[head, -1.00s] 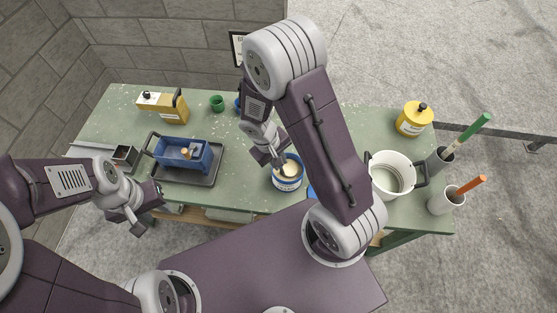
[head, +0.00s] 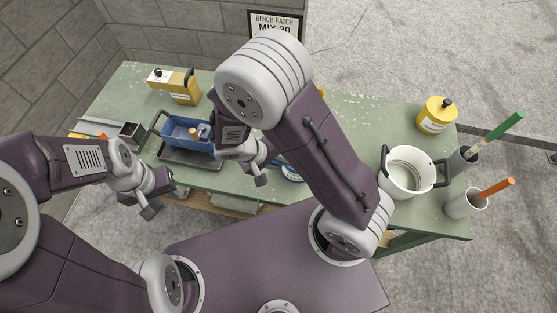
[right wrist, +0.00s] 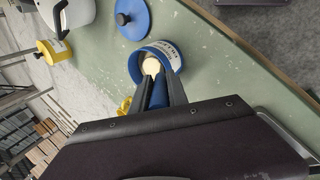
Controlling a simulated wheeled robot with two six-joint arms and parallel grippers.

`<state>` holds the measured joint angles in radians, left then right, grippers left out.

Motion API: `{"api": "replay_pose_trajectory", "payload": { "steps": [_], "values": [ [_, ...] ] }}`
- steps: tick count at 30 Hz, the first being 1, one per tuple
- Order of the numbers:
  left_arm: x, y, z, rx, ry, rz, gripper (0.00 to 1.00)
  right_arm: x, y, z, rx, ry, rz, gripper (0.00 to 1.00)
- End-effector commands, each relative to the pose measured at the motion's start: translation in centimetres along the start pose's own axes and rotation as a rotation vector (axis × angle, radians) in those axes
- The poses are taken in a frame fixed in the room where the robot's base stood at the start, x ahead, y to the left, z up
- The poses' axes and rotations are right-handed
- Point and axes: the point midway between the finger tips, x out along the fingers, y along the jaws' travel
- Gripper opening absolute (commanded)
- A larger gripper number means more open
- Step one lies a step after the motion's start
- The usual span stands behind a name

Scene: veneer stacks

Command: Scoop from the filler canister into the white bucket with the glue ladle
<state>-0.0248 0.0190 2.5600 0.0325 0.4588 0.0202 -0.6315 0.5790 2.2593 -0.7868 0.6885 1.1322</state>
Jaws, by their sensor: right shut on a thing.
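The filler canister (right wrist: 164,52), blue and white with a label, stands open on the bench; in the head view only its lower edge (head: 292,174) shows past my right arm. My right gripper (head: 258,175) is shut on the blue handle of the glue ladle (right wrist: 158,95). In the right wrist view, a pale cream round patch at the handle's end overlaps the canister's mouth; I cannot tell how high it is or whether it holds filler. The white bucket (head: 405,180) stands upright at the right, with dark handles. My left gripper (head: 161,198) is open and empty before the bench.
A blue lid (right wrist: 132,18) lies near the canister. A yellow tin (head: 436,116) and two pots with a green-handled (head: 505,124) and an orange-handled tool (head: 497,188) stand around the bucket. A blue box on a dark tray (head: 190,157) is at the left.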

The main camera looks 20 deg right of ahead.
Motion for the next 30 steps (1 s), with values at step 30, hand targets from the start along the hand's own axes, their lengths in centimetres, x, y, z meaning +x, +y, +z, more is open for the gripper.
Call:
{"api": "replay_pose_trajectory", "payload": {
  "steps": [30],
  "values": [
    [-4.4, 0.1, -0.5, 0.0, 0.0, 0.0, 0.36, -3.4, 1.9, 0.0, -0.001, -0.002, 0.0, 0.0]
  ]
}}
